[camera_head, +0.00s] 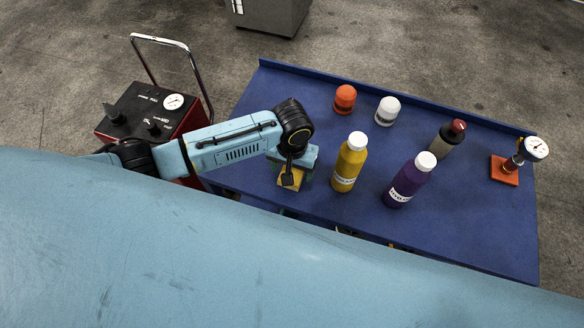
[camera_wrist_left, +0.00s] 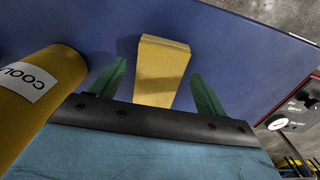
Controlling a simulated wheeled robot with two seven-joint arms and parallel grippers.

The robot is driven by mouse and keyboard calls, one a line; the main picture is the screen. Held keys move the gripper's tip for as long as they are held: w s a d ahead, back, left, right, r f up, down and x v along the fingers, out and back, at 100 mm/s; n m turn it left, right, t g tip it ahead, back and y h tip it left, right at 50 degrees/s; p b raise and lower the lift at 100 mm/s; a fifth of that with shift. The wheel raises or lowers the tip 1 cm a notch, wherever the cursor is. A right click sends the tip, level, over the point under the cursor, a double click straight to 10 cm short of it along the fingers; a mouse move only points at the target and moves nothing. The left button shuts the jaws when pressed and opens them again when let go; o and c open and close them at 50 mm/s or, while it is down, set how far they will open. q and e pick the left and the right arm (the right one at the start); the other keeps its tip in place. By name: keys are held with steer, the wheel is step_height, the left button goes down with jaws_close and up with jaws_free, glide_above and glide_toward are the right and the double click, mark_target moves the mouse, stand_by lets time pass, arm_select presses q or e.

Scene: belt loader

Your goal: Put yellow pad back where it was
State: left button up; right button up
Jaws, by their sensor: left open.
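The yellow pad (camera_wrist_left: 162,70) stands as a small block on the blue table, between the two green fingers of my left gripper (camera_wrist_left: 152,85) in the left wrist view. Gaps show on both sides of it, so the fingers are apart from it. In the head view, the yellow pad (camera_head: 290,181) shows partly below my left gripper (camera_head: 297,165), whose wrist hides the rest. My left gripper is open. My right gripper is in neither view.
A yellow bottle (camera_head: 349,163) stands just right of my left gripper. A purple bottle (camera_head: 409,180), dark bottle (camera_head: 446,139), orange jar (camera_head: 344,99), white jar (camera_head: 387,111) and gauge on an orange base (camera_head: 504,170) share the blue table (camera_head: 455,225). A red machine (camera_head: 150,117) stands left.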

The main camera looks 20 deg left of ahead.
arm_select(q)
step_height(320, 180, up, 11)
steer(key=shift+r+p, duration=0.2)
steer(key=shift+p, duration=0.25)
stand_by(0.3)
